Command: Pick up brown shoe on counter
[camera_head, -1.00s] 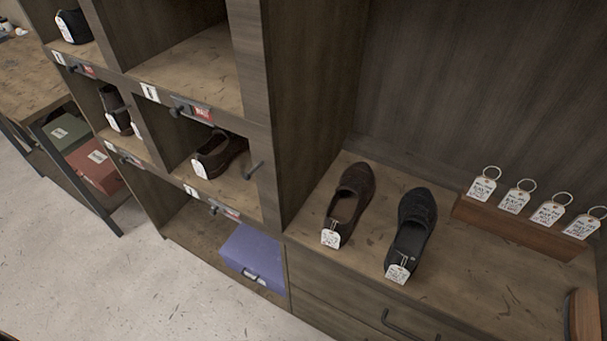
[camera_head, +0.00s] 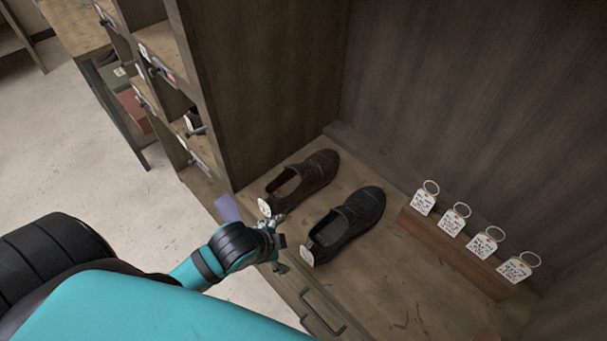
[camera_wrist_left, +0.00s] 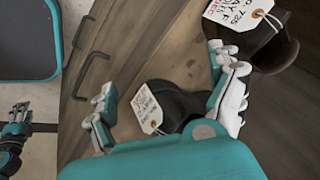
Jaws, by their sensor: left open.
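The brown shoe (camera_head: 303,178) lies on the counter (camera_head: 395,290), its toe toward the back wall and its white tag at the heel end. In the left wrist view, the shoe at the upper right (camera_wrist_left: 278,48) looks like the brown one, partly cut off, with a large tag. My left gripper (camera_head: 277,243) is open at the counter's front edge, by the heel ends of the shoes. In the left wrist view its fingers (camera_wrist_left: 165,85) are spread, with nothing visibly held. My right gripper (camera_wrist_left: 15,125) seems to show small at the left edge there, its jaws unclear.
A black shoe (camera_head: 346,222) lies right beside the brown one. A wooden rack (camera_head: 455,250) with several ringed tags stands behind on the right. A drawer handle (camera_head: 322,312) sticks out at the front. A tall wooden divider (camera_head: 265,90) stands to the left.

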